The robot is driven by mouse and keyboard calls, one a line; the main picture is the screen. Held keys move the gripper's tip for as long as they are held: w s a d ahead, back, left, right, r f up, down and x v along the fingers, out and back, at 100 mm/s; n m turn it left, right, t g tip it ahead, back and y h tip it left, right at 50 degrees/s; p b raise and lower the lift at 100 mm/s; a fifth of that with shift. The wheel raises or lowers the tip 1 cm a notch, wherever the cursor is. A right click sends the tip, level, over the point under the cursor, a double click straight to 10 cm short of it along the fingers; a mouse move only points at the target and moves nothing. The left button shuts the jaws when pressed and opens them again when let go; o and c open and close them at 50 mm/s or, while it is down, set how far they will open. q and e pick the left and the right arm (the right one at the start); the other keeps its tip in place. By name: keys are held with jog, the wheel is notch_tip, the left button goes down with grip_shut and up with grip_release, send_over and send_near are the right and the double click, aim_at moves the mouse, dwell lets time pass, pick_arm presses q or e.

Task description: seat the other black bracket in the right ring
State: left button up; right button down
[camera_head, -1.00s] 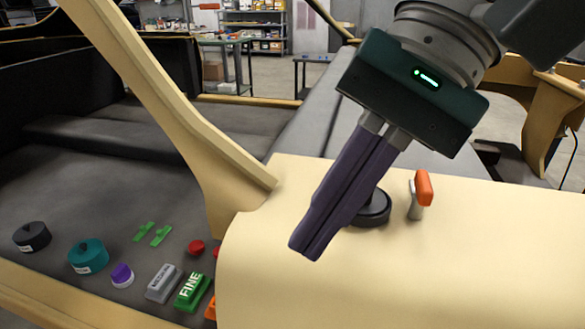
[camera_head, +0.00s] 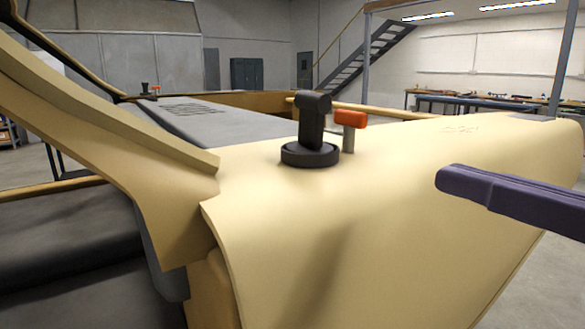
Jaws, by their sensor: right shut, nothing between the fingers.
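A black bracket (camera_head: 313,118) stands upright in the black ring (camera_head: 310,155) on the cream body panel. Its base meets the ring's middle; the exact depth of the fit cannot be told. My right gripper (camera_head: 442,181) is at the right, its purple fingers shut and empty, apart from the bracket and to its right. A second, small black bracket (camera_head: 145,88) shows far off at the upper left, on the opposite side of the shell. My left gripper is not in view.
An orange-topped grey lever (camera_head: 350,121) stands just right of and behind the bracket. The cream panel (camera_head: 400,165) is otherwise clear. A cream pillar (camera_head: 100,115) rises at the left. A long dark grey surface (camera_head: 200,120) lies behind the panel.

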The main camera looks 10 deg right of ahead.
aim_at(316, 137)
jog(key=p+x, duration=0.3)
jog(key=x, duration=1)
jog(key=shift+w+d+r+p, duration=0.1)
jog(key=shift+w+r+p, duration=0.05)
jog(key=shift+p, duration=0.15)
jog(key=shift+w, duration=0.4)
